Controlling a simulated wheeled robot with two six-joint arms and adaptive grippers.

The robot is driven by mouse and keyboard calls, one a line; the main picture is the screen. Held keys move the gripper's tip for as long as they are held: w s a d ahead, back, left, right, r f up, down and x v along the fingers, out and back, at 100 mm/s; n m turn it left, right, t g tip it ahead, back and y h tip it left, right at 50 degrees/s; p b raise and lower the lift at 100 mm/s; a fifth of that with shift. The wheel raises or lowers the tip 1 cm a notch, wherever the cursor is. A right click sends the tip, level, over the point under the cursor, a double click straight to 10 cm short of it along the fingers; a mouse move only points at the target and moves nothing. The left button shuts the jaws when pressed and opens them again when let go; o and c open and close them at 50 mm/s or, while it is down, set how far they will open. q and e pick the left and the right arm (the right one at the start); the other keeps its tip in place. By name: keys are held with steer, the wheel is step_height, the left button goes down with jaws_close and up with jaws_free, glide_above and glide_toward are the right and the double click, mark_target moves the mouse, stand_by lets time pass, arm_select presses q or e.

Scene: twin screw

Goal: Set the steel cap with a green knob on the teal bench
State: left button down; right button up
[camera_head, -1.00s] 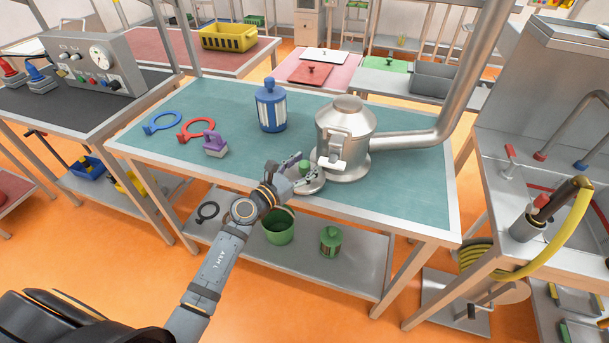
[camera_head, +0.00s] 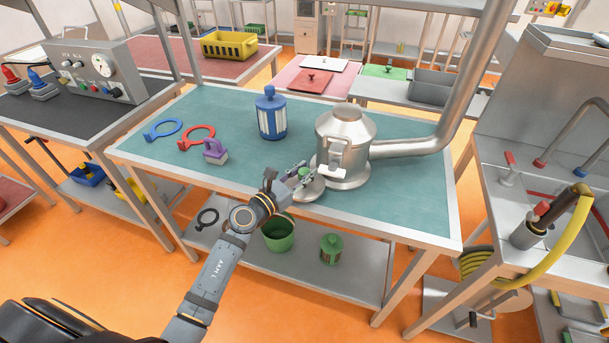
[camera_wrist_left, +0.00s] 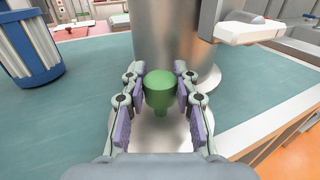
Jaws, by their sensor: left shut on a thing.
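The steel cap (camera_head: 311,191) is a shallow silvery disc with a green knob (camera_head: 304,173) on top. It is low over the front part of the teal bench (camera_head: 395,208), close in front of the steel vessel (camera_head: 343,145). My left gripper (camera_head: 301,174) is shut on the cap's knob. In the left wrist view the green knob (camera_wrist_left: 160,92) stands between the two purple finger pads, with the steel cap (camera_wrist_left: 165,133) below. I cannot tell whether the cap touches the bench. My right gripper is out of view.
A blue and white canister (camera_head: 271,115) stands behind left. A blue ring (camera_head: 164,129), a red ring (camera_head: 197,137) and a purple-handled block (camera_head: 214,152) lie on the left. The vessel's thick pipe (camera_head: 415,145) runs right. The bench's front right is clear.

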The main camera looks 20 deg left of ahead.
mark_target(304, 170)
arm_select(q)
step_height(304, 170, up, 7)
steer(key=p, duration=0.2)
steer(key=shift+f+p, duration=0.2)
steer(key=shift+p, duration=0.15)
steer(key=s, duration=1.9)
steer(key=shift+s+a+b, duration=0.3)
steer(key=shift+s+b, duration=0.05)
